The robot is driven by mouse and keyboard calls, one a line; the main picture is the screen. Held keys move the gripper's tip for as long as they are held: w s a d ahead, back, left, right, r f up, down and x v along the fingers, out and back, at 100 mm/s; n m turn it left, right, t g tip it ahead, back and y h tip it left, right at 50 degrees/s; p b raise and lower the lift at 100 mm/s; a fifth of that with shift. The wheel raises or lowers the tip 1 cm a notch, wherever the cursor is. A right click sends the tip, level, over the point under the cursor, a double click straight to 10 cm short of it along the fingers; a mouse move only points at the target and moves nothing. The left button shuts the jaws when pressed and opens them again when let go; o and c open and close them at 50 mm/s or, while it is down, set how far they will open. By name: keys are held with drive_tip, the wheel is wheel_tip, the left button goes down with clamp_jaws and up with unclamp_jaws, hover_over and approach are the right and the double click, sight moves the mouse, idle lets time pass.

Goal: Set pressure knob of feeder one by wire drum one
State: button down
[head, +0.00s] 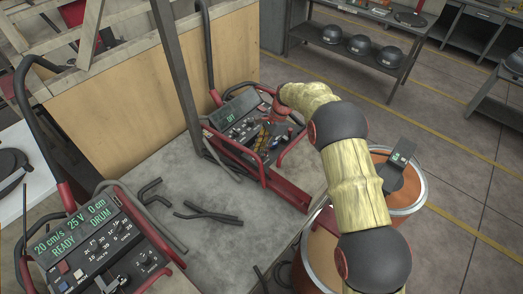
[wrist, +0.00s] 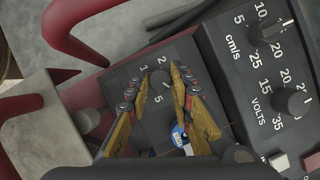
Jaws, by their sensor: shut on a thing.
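A feeder (head: 235,125) with a dark panel, a display reading OFF and red tube rails stands in the middle of the head view. My gripper (head: 264,134) reaches down to its panel from the right. In the wrist view my gripper (wrist: 157,88) has its yellow fingers on either side of a small dark round knob (wrist: 159,78), shut on it. Numbers including 2, 1 and 5 ring this knob; its name label is hidden. A second drum (head: 318,262) is partly behind my arm.
A cm/s knob (wrist: 262,33) and a VOLTS knob (wrist: 290,102) sit right of the fingers. Red rails (wrist: 75,38) border the panel. Another feeder (head: 100,250), reading READY DRUM, stands front left. Benches (head: 350,50) stand behind.

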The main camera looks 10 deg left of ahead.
idle(0.3)
drive_tip(key=c, duration=1.6)
unclamp_jaws()
drive_tip(key=shift+c, duration=0.2)
drive_tip(key=shift+o, duration=0.3)
drive_tip(key=v, duration=1.2)
drive_tip(key=shift+w, duration=0.1)
